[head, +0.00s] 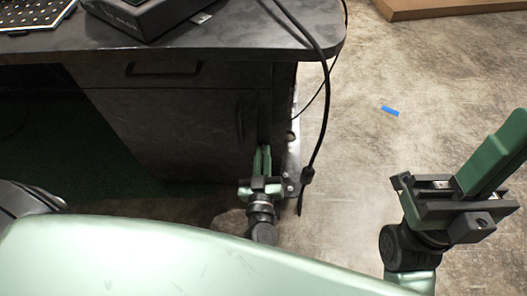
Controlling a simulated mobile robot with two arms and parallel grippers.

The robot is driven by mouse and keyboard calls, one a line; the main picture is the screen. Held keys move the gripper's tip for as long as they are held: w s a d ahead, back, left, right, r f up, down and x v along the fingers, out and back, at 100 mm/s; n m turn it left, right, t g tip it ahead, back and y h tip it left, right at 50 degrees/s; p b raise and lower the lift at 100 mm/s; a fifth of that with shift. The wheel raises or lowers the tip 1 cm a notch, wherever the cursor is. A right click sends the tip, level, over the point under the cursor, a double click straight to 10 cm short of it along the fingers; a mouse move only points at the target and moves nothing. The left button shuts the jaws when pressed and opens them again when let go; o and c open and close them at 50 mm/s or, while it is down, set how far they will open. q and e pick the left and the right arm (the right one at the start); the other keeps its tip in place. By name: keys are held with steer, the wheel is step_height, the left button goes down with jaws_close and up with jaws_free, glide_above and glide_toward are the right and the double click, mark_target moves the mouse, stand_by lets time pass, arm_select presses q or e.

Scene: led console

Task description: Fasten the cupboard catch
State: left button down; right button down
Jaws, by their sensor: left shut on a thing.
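The dark grey cupboard (180,130) stands under the desk top, and its door looks shut. A dark vertical handle (239,122) is near the door's right edge. My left gripper (262,150) is at the cupboard's front right edge, just right of the handle, with its green fingers shut on a dark part there. This looks like the catch, but the fingers and shadow hide most of it, and its position cannot be told. My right gripper (500,150) is at the right over the bare floor, away from the cupboard. It is seen side-on and its finger gap does not show.
A drawer with a dark handle (164,68) is above the door. A black cable (322,110) hangs over the desk's right edge, close to my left gripper. A black box (145,15) sits on the desk top (255,40). The floor (365,160) at right is open, with blue tape (390,110).

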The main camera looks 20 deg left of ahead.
arm_select(q)
steer(key=shift+n, duration=0.5)
steer(key=shift+a+n+p, duration=0.1)
steer(key=shift+n+p, duration=0.35)
steer(key=shift+n, duration=0.45)
steer(key=n, duration=0.4)
steer(key=f+n, duration=0.1)
steer(key=n, duration=0.7)
steer(key=shift+s+a+f, duration=0.15)
steer(key=shift+a+f, duration=0.05)
steer(key=shift+a, duration=0.1)
steer(key=shift+n, duration=0.3)
steer(key=c, duration=1.5)
jaws_free()
steer(key=shift+o, duration=0.2)
